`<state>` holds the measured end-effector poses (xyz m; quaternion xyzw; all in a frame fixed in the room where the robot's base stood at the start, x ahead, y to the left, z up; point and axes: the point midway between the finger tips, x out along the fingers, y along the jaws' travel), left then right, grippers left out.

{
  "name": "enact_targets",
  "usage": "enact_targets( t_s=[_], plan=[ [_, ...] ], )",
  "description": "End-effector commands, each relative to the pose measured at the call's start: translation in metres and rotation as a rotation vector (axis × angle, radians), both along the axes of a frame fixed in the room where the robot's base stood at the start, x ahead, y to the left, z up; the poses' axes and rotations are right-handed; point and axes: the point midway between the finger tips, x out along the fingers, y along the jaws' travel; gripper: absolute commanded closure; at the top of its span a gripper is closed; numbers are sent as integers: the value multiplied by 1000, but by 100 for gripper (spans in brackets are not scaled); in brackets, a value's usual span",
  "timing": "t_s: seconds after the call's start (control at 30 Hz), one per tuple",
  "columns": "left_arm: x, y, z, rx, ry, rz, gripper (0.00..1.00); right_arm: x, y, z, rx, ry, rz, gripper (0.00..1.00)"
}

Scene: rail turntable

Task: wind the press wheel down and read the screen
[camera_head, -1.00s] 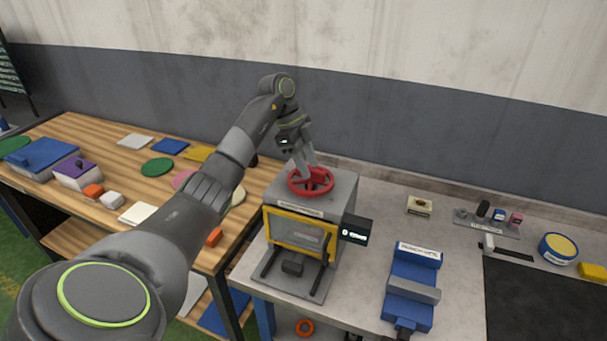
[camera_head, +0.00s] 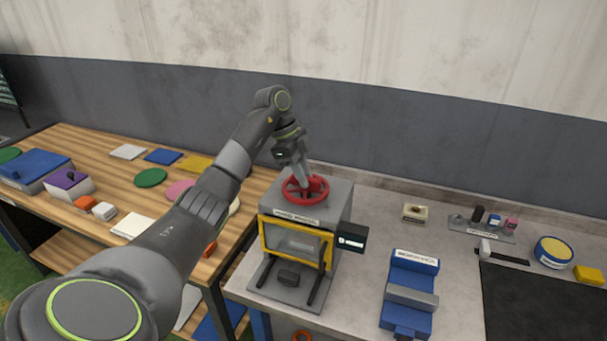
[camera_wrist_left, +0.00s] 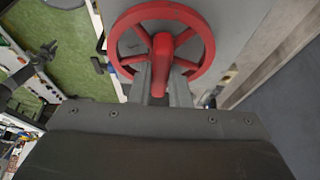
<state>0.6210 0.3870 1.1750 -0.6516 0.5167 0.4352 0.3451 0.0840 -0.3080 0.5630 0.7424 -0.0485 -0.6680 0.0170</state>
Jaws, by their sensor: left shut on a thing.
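The red press wheel (camera_head: 305,189) lies flat on top of the grey press (camera_head: 325,208), which has a yellow-framed front window. My left gripper (camera_head: 303,178) reaches down onto the wheel from above. In the left wrist view its two grey fingers (camera_wrist_left: 160,85) are shut on the red upright handle (camera_wrist_left: 161,62) of the wheel (camera_wrist_left: 205,45). A small dark screen (camera_head: 352,239) on the press's right side shows light characters, too small to read.
A blue vise-like fixture (camera_head: 410,290) stands on the grey bench right of the press. A black mat (camera_head: 540,305) lies farther right. A wooden table (camera_head: 120,180) with coloured plates and boxes stands at the left. A wall runs behind.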

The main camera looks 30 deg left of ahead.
Motion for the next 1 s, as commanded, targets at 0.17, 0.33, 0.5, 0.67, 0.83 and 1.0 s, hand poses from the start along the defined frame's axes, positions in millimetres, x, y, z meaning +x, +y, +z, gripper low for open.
enact_targets(
  t_s=[0.17, 0.33, 0.5, 0.67, 0.83, 1.0],
  plan=[
    [1, 0, 1, 1, 0, -40, 100, 0, 0, 2, 0, 1, 0, 64],
    [1, 0, 3, 0, 3, -132, 100, 0, 1, 8, 1, 1, -1, 64],
    [2, 0, 6, -1, 3, -273, 100, 0, 4, 27, 5, 1, -2, 64],
    [3, 0, 6, -2, 3, -422, 100, 0, 5, 48, 6, 0, -2, 64],
    [5, -1, 5, -3, 2, -584, 100, 0, 5, 64, 6, 1, -1, 64],
    [6, -1, 3, -1, 2, -747, 100, 0, 5, 72, 6, 1, -1, 64]
  ],
)
